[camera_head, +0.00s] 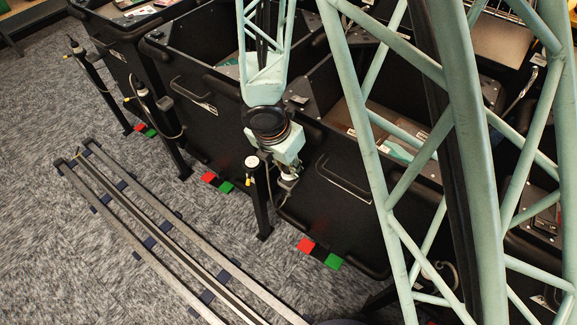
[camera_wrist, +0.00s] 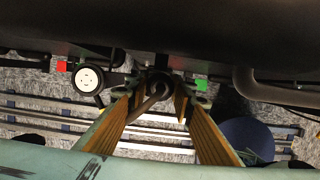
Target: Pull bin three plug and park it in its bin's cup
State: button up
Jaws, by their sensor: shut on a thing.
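My gripper (camera_head: 288,178) hangs beside the front wall of a black bin (camera_head: 335,165), just right of a black post (camera_head: 263,205) with a white round top (camera_head: 252,162). In the wrist view my gripper (camera_wrist: 160,92) has its yellow-padded fingers closed in around a dark round plug (camera_wrist: 158,84). In the head view the plug is mostly hidden by the gripper. A thin cable (camera_head: 277,208) loops below it near the post. The white round top with a dark rim (camera_wrist: 88,78) shows left of the fingers. I cannot tell whether the plug is still seated, nor read the bin's number.
More black bins (camera_head: 205,75) stand in a row, with similar posts (camera_head: 165,125) before them. Red (camera_head: 306,246) and green (camera_head: 333,262) floor marks lie by each bin. A rail track (camera_head: 150,235) runs along the carpet. My lattice arm covers the right side.

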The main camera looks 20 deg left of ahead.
aim_at(288, 175)
jog(key=shift+f, duration=1.65)
jog(key=shift+s+d+f, duration=0.15)
jog(key=shift+s+f, duration=0.05)
jog(key=shift+f, duration=0.35)
dwell(0.4)
jog(key=o, duration=1.1)
jog(key=shift+w+f, duration=0.1)
jog(key=shift+f, duration=0.05)
jog(key=shift+o, duration=0.3)
jog(key=shift+r, duration=0.4)
jog(key=shift+v, duration=1.15)
jog(key=v, duration=0.9)
jog(key=shift+a+r, duration=0.2)
jog(key=shift+r, duration=0.15)
